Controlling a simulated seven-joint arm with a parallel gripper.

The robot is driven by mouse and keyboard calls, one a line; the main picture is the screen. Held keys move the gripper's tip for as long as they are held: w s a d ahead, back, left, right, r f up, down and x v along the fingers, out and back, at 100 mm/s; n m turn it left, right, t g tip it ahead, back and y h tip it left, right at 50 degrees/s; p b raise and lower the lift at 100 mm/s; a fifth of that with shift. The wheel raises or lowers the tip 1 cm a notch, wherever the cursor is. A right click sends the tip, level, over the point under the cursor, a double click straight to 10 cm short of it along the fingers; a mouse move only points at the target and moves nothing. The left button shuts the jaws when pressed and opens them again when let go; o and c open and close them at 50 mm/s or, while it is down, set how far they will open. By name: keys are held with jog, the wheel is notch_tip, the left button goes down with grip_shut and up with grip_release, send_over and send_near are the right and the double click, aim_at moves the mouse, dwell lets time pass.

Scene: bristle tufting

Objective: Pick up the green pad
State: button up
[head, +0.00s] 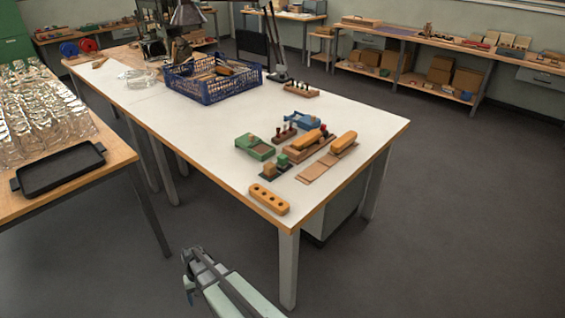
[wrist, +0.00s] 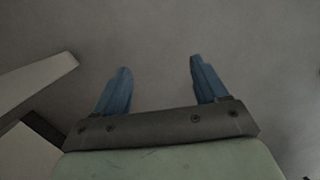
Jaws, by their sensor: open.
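A small green piece (head: 283,160) stands near the front right of the white table, beside dark and brown blocks (head: 269,170); it may be the green pad. A larger green open-topped box (head: 255,148) sits just behind and to its left. I cannot tell for certain which is the pad. My gripper (head: 190,273) is low in the head view, over the floor off the table's near side, well apart from both. In the wrist view my gripper (wrist: 158,66) has two blue fingers spread wide with only grey floor between them.
On the white table (head: 200,125), an orange block with holes (head: 269,199) lies near the front edge. A yellow-topped brush (head: 343,142), a blue fixture (head: 303,121) and a blue crate (head: 212,83) stand farther back. The table's middle is clear.

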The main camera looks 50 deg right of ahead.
jog(key=w+d+r+m+t, duration=0.1)
jog(key=w+d+r+t, duration=0.1)
jog(key=w+d+r, duration=0.75)
jog(key=w+d+r+m+t, duration=0.2)
jog(key=w+d+r, duration=0.4)
jog(key=w+r, duration=0.7)
jog(key=w+d+r+m+t, duration=0.1)
jog(key=w+d+r+t, duration=0.1)
jog(key=w+d+r, duration=0.75)
jog(key=m+g+h, duration=0.2)
jog(key=m+g, duration=0.2)
jog(key=m, duration=0.6)
send_near(282, 156)
jog(key=f, duration=0.6)
jog(key=shift+w, duration=0.25)
jog(key=shift+s+d+f, duration=0.1)
jog(key=shift+f, duration=1.2)
jog(key=shift+s+f, duration=0.1)
jog(key=shift+f, duration=1.25)
